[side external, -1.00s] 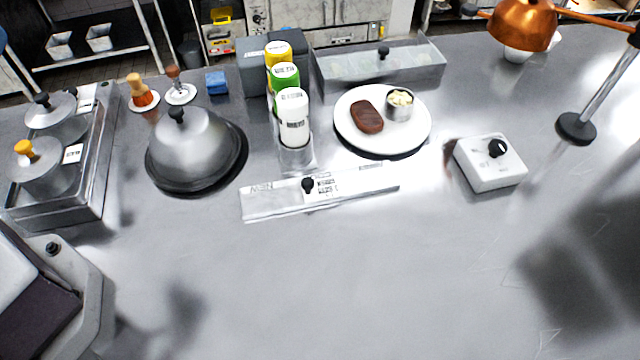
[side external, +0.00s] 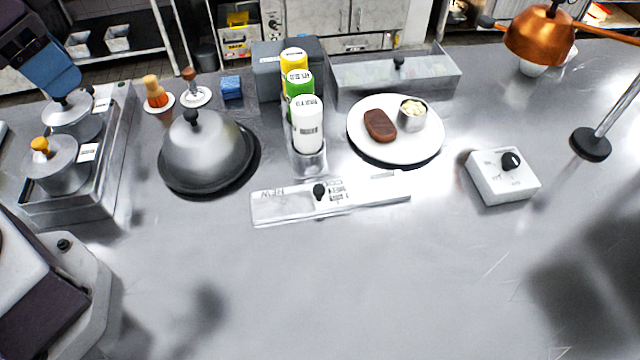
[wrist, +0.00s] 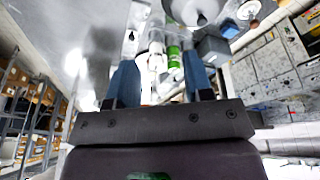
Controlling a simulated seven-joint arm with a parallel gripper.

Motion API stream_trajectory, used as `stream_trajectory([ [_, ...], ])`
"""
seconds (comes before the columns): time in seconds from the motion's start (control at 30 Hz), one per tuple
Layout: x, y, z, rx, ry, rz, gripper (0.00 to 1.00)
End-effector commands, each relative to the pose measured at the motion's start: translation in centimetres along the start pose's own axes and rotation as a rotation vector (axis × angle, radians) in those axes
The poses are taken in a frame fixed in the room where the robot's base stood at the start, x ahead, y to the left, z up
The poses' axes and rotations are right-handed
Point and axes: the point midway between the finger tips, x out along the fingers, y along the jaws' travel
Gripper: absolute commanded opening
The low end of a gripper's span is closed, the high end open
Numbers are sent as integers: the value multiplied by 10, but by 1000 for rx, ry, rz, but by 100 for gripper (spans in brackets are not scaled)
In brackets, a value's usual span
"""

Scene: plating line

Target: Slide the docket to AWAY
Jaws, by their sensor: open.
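The docket rail (side external: 280,208) lies on the steel counter in front of the sauce bottles, with NEW printed at its left end. The other rail lettering is too small to read, so I cannot make out AWAY. My gripper (side external: 66,92) shows at the top left, over the back pot and far from the knob. In the wrist view my gripper (wrist: 160,80) has two blue fingers apart, with no object held between them.
Near the rail are a domed cover (side external: 207,155), sauce bottles (side external: 308,125), a plate (side external: 365,147) and a white knob box (side external: 505,184). Lidded pots (side external: 55,170) stand left; a copper lamp (side external: 540,35) stands right. The counter in front of the rail is clear.

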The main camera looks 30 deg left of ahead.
Motion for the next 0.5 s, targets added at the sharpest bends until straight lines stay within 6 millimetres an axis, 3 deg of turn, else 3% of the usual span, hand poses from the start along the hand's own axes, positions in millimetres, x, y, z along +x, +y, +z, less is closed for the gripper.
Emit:
stream_trajectory([
  [0.27,82,63,-42,89,-168,-7,47],
  [0.5,164,117,-70,69,-143,-122,47],
])
